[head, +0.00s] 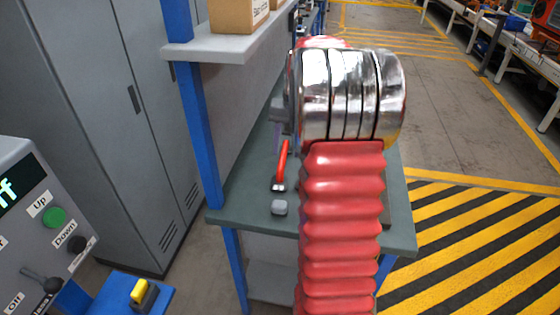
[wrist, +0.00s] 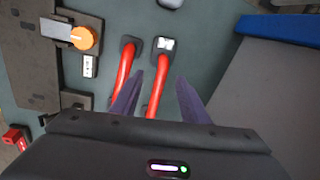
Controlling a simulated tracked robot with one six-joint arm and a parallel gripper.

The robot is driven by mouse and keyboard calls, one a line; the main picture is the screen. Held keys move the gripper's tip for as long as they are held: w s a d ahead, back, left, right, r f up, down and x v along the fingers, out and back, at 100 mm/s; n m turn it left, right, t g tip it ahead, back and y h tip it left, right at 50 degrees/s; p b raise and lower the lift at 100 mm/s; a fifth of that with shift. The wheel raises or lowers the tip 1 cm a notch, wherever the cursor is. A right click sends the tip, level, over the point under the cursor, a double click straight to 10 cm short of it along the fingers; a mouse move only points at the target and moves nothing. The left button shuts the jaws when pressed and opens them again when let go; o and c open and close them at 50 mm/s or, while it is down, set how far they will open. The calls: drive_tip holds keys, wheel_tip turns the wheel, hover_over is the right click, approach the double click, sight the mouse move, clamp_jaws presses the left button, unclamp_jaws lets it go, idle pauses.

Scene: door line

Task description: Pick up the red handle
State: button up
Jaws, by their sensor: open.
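A red handle (head: 281,162) shows in the head view on the green tabletop (head: 253,193), left of my arm. The wrist view shows two red bars close together, a left bar (wrist: 124,68) and a right bar (wrist: 162,75), each with its upper end at a dark square mount. I cannot tell whether they are one handle or two. My gripper (wrist: 160,76) is open, with its purple fingers angled over the right bar; that bar appears between the fingertips. I cannot tell whether they touch it. My gripper body hides the bars' lower ends. My arm mostly hides the gripper in the head view.
An orange knob (wrist: 82,38) on a grey fitting and a socket plate (wrist: 88,66) lie left of the bars. A blue post (head: 201,130) and shelf (head: 225,48) stand left of the arm.

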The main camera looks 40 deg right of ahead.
sight(284, 154)
drive_tip(key=w+d+r+m, duration=0.1)
drive_tip(key=w+d+r, duration=0.2)
drive_tip(key=w+d, duration=0.1)
drive_tip(key=shift+d+y, duration=0.3)
drive_tip(key=shift+d, duration=0.5)
drive_tip(key=f, duration=0.2)
drive_tip(key=w+f, duration=0.1)
drive_tip(key=f, duration=0.2)
drive_tip(key=a+f, duration=0.1)
drive_tip(key=f, duration=0.2)
drive_tip(key=shift+w+f, duration=0.15)
drive_tip(key=shift+w, duration=0.05)
drive_tip(key=shift+f, duration=0.1)
drive_tip(key=shift+w+a+f, duration=0.1)
drive_tip(key=shift+a+f, duration=0.05)
drive_tip(key=shift+f, duration=0.7)
drive_tip(key=shift+w+a+f, duration=0.1)
drive_tip(key=shift+f, duration=0.7)
drive_tip(key=shift+w+a+f, duration=0.1)
drive_tip(key=shift+a+f, duration=0.05)
drive_tip(key=shift+f, duration=0.7)
